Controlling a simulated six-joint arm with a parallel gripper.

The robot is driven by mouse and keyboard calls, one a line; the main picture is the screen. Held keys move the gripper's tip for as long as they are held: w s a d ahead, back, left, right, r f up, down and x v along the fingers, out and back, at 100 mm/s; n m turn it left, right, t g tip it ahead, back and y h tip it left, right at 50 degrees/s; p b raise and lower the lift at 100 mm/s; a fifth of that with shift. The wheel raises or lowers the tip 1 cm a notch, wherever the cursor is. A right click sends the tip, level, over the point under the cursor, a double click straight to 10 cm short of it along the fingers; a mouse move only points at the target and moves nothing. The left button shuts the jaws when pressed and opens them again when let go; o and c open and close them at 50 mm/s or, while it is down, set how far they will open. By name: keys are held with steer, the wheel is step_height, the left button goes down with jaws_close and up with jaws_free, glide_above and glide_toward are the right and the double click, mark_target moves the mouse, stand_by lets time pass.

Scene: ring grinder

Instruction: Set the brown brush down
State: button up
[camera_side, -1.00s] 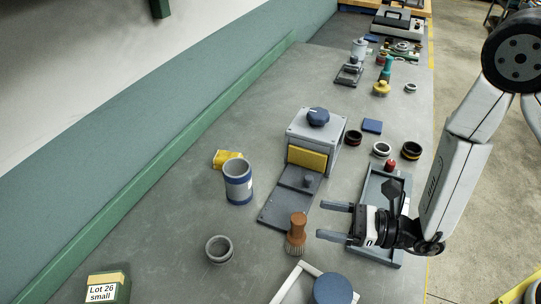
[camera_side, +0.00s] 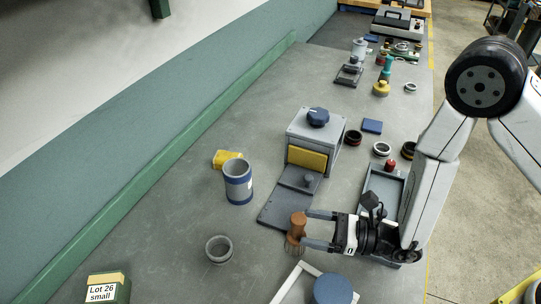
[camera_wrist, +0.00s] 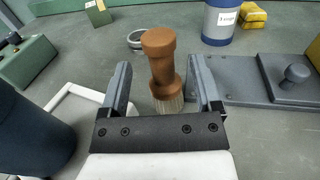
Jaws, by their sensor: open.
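The brown brush (camera_side: 297,228) stands upright on the grey table, bristles down, just in front of the grinder's dark base plate. In the wrist view the brush (camera_wrist: 160,58) stands between the two fingers, with its pale bristles low between them. My gripper (camera_side: 306,228) is open, its fingers level and reaching to the left around the brush. In the wrist view the fingers of my gripper (camera_wrist: 162,78) stand apart on either side, with a gap visible at each side of the brush.
The grinder (camera_side: 315,138) and its dark base plate (camera_side: 275,212) are behind the brush. A blue-banded cup (camera_side: 238,182) and a grey ring (camera_side: 219,249) are to the left. A white frame (camera_side: 290,284) and a blue round thing (camera_side: 332,290) lie in front. A grey tray (camera_side: 372,190) is partly behind my arm.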

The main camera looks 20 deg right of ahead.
steer(key=shift+w+a, duration=0.1)
steer(key=shift+x, duration=2.45)
jaws_close()
